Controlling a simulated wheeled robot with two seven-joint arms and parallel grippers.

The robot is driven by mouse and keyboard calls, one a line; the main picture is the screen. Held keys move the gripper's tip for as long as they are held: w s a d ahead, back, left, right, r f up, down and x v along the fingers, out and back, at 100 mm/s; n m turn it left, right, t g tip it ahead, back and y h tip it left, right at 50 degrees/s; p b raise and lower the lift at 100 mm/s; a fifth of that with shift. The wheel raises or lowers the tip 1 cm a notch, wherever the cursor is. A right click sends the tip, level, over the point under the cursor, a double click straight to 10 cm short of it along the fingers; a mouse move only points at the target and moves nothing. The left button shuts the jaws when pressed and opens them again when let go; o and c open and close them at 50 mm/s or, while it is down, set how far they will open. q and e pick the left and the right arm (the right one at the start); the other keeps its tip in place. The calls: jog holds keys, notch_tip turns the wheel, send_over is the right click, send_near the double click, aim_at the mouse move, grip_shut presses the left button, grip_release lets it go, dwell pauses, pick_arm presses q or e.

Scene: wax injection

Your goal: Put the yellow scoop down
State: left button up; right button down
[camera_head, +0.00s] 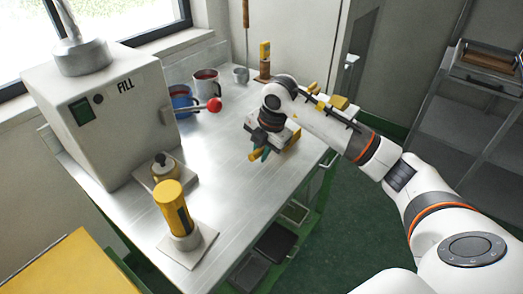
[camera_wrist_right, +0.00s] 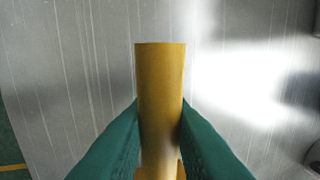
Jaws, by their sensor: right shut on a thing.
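The yellow scoop shows in the right wrist view as an upright yellow handle (camera_wrist_right: 160,85) between two green fingers; its other end is out of that view. My right gripper (camera_wrist_right: 160,130) is shut on it. In the head view my right gripper (camera_head: 261,153) is over the right part of the steel table (camera_head: 225,190), with a bit of the yellow handle (camera_head: 254,155) showing beside its green fingers. I cannot tell whether the scoop touches the table. My left gripper is not in view.
A grey FILL machine (camera_head: 105,115) with a red-knobbed lever (camera_head: 214,105) stands on the left. A yellow cylinder (camera_head: 172,205) stands near the front. The table's middle is clear.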

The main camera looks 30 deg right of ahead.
jog(key=shift+f, duration=0.25)
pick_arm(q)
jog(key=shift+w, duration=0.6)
pick_arm(e)
jog(key=shift+f, duration=0.1)
jog(key=c, duration=1.3)
grip_release()
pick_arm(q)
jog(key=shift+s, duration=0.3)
pick_arm(e)
jog(key=shift+r, duration=0.35)
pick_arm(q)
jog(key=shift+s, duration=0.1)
pick_arm(e)
jog(key=v, duration=1.1)
jog(key=shift+s+r, duration=0.2)
jog(key=shift+r, duration=0.05)
